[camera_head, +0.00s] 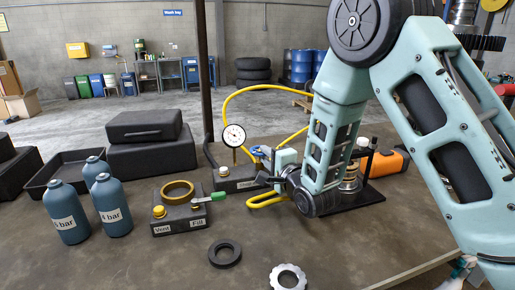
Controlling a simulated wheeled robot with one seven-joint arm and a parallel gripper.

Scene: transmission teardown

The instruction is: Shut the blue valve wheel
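A small blue part, which looks like the valve wheel (257,151), shows behind my wrist, just right of a round white dial gauge (234,134). Most of it is hidden by my arm and gripper. The gauge stands on a dark block (232,184) with a brass fitting on top. My gripper (263,179) is in front of and below the blue part, close to the right end of the block. Its fingers are small and dark, and I cannot tell whether they are open or touching anything.
A yellow hose (228,101) loops behind the gauge. A block labelled Vent and Fill (180,219) with a green-handled lever sits left of my gripper. Blue-grey bottles (110,205) stand farther left.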

